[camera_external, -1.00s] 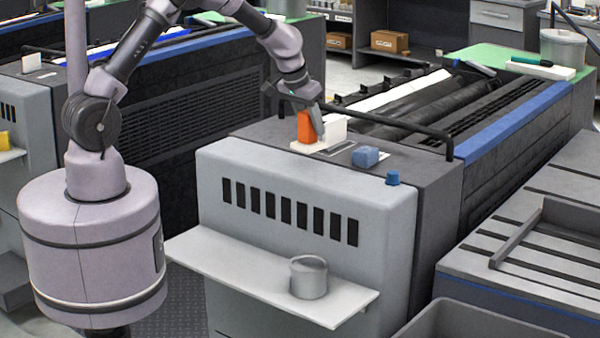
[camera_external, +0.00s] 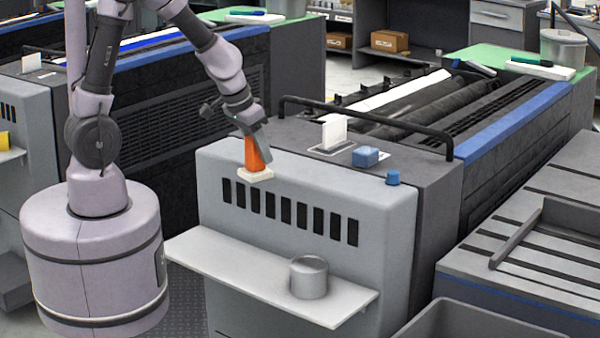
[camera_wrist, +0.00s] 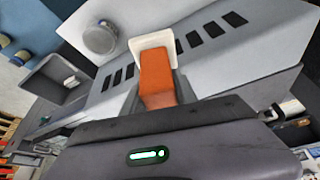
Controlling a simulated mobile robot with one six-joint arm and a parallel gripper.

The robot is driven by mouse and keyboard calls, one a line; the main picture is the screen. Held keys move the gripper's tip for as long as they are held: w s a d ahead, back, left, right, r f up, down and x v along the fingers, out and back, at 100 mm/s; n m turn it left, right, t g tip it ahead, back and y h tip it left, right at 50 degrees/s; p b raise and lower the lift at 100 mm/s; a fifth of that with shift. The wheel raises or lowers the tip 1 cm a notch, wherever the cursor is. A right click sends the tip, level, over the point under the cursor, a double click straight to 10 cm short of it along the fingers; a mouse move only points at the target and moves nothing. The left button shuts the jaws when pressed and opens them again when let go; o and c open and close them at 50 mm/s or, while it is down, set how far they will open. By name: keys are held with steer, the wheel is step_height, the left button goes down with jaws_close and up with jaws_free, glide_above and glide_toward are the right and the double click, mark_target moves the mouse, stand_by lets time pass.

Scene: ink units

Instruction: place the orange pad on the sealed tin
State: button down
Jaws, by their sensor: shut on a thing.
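The orange pad (camera_external: 253,155) has an orange block handle on a pale flat base. My gripper (camera_external: 250,135) is shut on it and holds it in the air in front of the press unit's grey front panel, base downward. In the wrist view the orange pad (camera_wrist: 156,78) sits between the fingers of my gripper (camera_wrist: 158,95), its white base pointing away. The sealed tin (camera_external: 308,277), a grey lidded cylinder, stands on the pale shelf (camera_external: 225,258), below and to the right of the pad. The tin also shows in the wrist view (camera_wrist: 100,40), apart from the pad.
A white card block (camera_external: 334,130), a blue block (camera_external: 365,157) and a blue knob (camera_external: 393,177) are on top of the press. A dark rail (camera_external: 360,122) runs above it. The shelf is clear around the tin. A grey bin (camera_external: 470,322) stands at lower right.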

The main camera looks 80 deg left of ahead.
steer(key=s+d+f+m+h+b, duration=0.1)
steer(key=s+d+f+m+b, duration=0.15)
steer(key=d+f+b, duration=0.35)
steer(key=s+d+f+m+h+b, duration=0.1)
steer(key=s+d+f+m+b, duration=0.2)
steer(key=d+f, duration=0.45)
glide_above(314, 262)
step_height(314, 262, down, 3)
steer(key=shift+d+f+t+b, duration=0.1)
steer(key=shift+f+t+b, duration=0.15)
steer(key=shift+b, duration=0.75)
steer(key=shift+r, duration=0.25)
steer(key=shift+f, duration=0.15)
steer(key=c, duration=1)
jaws_free()
steer(key=shift+o, duration=0.2)
